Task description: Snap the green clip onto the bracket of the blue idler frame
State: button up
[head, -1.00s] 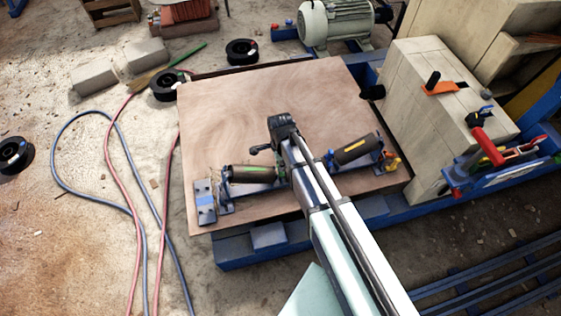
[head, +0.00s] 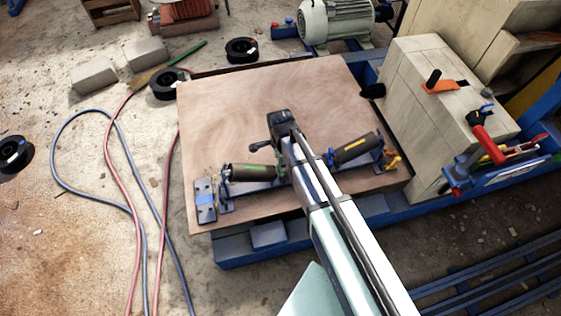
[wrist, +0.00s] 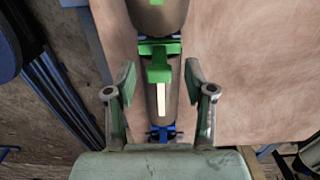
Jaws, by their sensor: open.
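The green clip (wrist: 159,66) shows in the wrist view over the idler, between my open fingers and apart from both. Its upper end is close to a blue and dark bracket (wrist: 158,37); I cannot tell whether it is seated there. My gripper (wrist: 159,75) is open, one finger on each side of the clip. In the head view, the blue idler frame (head: 255,186) lies along the near side of the board, with a left roller (head: 252,172) and a right roller (head: 356,148) with a yellow stripe. My arm covers the frame's middle, hiding the clip and fingers there.
The plywood board (head: 230,110) is bare behind the frame. A pale block with an orange clamp (head: 438,87) stands to the right, near a blue tool rack (head: 500,170). A grey motor (head: 337,20) is at the back. Hoses (head: 115,165) and black spools lie left.

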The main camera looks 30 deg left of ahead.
notch_tip(320, 180, up, 10)
jog(key=shift+r, duration=0.2)
jog(key=c, duration=0.8)
jog(key=shift+p, duration=0.6)
grip_shut()
jog(key=f+n+p, duration=0.1)
jog(key=f+p, duration=0.1)
jog(key=p, duration=0.1)
jog(key=shift+f+b, duration=2)
jog(key=shift+f, duration=1.05)
